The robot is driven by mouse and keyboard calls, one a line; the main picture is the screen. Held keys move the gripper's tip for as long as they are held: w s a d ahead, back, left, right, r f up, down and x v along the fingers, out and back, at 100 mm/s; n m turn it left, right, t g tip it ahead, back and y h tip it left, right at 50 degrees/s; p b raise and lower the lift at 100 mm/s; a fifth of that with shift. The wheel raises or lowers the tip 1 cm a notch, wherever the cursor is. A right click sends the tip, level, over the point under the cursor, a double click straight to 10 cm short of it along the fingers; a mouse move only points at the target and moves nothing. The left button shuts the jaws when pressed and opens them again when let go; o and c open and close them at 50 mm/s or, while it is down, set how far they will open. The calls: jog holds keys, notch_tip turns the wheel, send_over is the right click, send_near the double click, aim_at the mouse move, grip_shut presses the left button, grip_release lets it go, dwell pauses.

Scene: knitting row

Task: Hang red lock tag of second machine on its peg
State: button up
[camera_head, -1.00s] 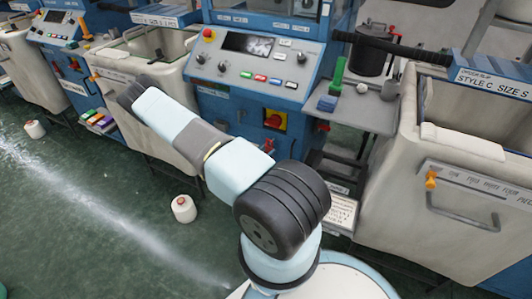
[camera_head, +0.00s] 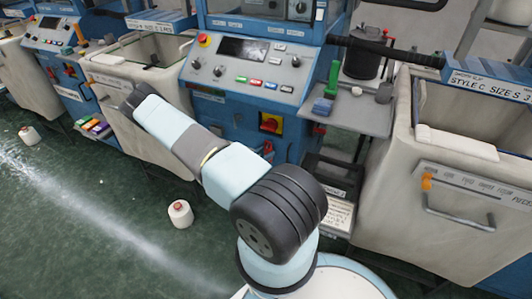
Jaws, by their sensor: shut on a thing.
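A blue knitting machine with a slanted control panel (camera_head: 250,78) stands at the centre. On its front is a yellow and red switch (camera_head: 270,123). A small red piece (camera_head: 267,147) shows just below the switch, beside my arm's edge; I cannot tell if it is the lock tag. Another small red piece (camera_head: 320,129) shows at the machine's right side. I cannot make out the tag's peg. My arm reaches from the bottom centre to the upper left and covers part of the machine's front.
A beige bin (camera_head: 455,185) with an orange piece (camera_head: 427,182) and a bar handle stands at right. Another bin (camera_head: 112,82) stands left of the machine. A side shelf (camera_head: 362,118) holds a green item. A yarn cone (camera_head: 180,214) stands on the floor. Floor at lower left is mostly clear.

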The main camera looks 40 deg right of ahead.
jog(key=shift+d+f, duration=0.1)
jog(key=o, duration=1.1)
jog(key=shift+o, duration=0.4)
jog(key=shift+w, duration=0.1)
jog(key=s+a, duration=0.1)
jog(key=a, duration=0.7)
jog(key=shift+s, duration=0.2)
jog(key=shift+a, duration=0.1)
